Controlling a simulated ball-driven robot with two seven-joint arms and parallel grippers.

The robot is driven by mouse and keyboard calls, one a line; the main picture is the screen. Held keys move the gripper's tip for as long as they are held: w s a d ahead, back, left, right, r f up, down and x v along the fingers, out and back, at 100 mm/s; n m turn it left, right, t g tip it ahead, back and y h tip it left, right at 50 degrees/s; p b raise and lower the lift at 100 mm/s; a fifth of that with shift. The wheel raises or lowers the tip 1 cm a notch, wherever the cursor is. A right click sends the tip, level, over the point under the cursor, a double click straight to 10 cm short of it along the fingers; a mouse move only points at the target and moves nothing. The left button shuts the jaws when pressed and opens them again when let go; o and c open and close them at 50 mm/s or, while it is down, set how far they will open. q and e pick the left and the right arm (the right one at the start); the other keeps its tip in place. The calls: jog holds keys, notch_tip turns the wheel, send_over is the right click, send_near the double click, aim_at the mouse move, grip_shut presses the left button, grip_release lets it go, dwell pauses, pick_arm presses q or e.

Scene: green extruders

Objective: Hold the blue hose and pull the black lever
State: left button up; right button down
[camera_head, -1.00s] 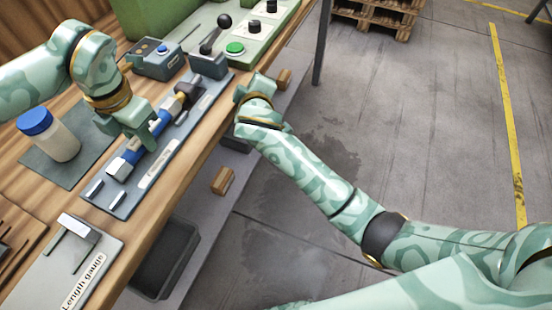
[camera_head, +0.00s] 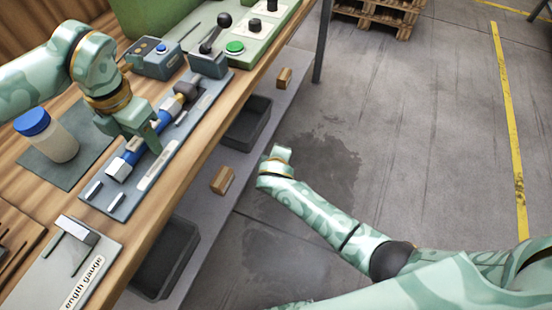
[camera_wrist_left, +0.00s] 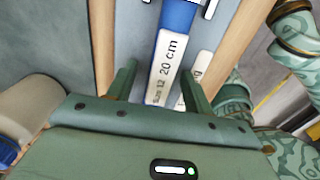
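The blue hose (camera_head: 132,154) lies along a grey fixture plate (camera_head: 121,203) on the bench, with a pale end piece toward the front and a dark fitting at its far end. My left gripper (camera_head: 148,136) is over the hose's middle. In the left wrist view the hose (camera_wrist_left: 178,17), with its "20 cm" label, runs between the two spread fingers (camera_wrist_left: 158,88), and a gap shows beside the left finger. The black lever (camera_head: 224,21), ball-topped, tilts up from a grey block at the plate's far end. My right gripper (camera_head: 276,158) is off the bench's right side; its fingers are unclear.
A blue-button box (camera_head: 156,60) and a green machine with a green button (camera_head: 235,47) are behind. A length gauge (camera_head: 70,262) lies in front. Dark bins (camera_head: 248,122) sit below; open floor is right.

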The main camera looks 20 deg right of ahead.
pick_arm(q)
jog(key=shift+r, duration=0.1)
notch_tip(320, 180, up, 12)
jog(key=shift+f, duration=0.2)
dwell(0.6)
